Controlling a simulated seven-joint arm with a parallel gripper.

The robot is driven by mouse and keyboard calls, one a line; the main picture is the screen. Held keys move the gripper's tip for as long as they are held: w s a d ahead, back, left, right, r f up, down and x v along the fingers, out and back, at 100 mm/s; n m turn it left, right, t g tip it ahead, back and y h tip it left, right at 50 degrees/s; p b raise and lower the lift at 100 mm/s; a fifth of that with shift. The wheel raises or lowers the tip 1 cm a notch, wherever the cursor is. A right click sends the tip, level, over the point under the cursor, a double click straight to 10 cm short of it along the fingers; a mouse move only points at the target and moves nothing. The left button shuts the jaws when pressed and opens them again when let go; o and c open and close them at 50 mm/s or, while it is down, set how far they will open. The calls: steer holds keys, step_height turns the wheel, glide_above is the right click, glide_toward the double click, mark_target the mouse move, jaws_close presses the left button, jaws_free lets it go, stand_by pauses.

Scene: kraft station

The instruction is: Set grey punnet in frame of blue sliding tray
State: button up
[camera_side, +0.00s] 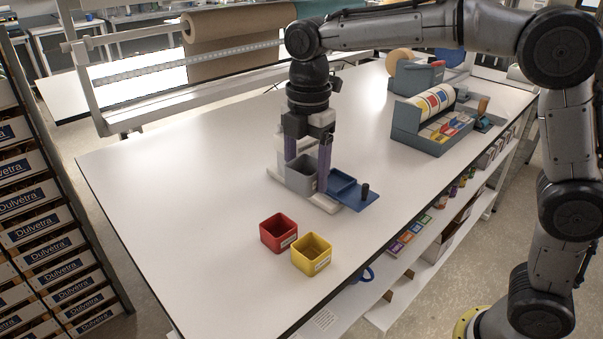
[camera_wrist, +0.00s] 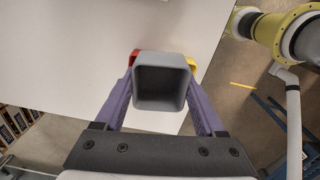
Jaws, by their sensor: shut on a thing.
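The grey punnet (camera_side: 301,174) is a small square open box, held upright between the purple fingers of my gripper (camera_side: 308,166). In the wrist view the punnet (camera_wrist: 160,82) is empty, with a finger on each side of it. In the side view it is over or beside the white base of the blue sliding tray (camera_side: 366,196). The tray has a blue square frame and a dark knob at its right end. I cannot tell whether the punnet's bottom touches the base. The tray is not visible in the wrist view, where the punnet covers the middle.
A red punnet (camera_side: 278,233) and a yellow punnet (camera_side: 312,254) stand on the table in front of the tray. A blue-grey dispenser with labels (camera_side: 428,122) stands at the back right. The table's left part is clear.

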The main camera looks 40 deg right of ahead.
steer(key=w+d+f, duration=0.1)
steer(key=w+d, duration=0.3)
steer(key=d, duration=0.3)
steer(key=m, duration=0.1)
glide_toward(336, 184)
steer(key=shift+w+f, duration=0.1)
steer(key=shift+f, duration=1.2)
steer(key=shift+w+f, duration=0.15)
steer(key=shift+f, duration=1.15)
steer(key=shift+f, duration=0.25)
steer(key=shift+s+f, duration=0.1)
steer(key=shift+f, duration=0.5)
steer(key=o, duration=1.3)
steer(key=shift+r, duration=4.35)
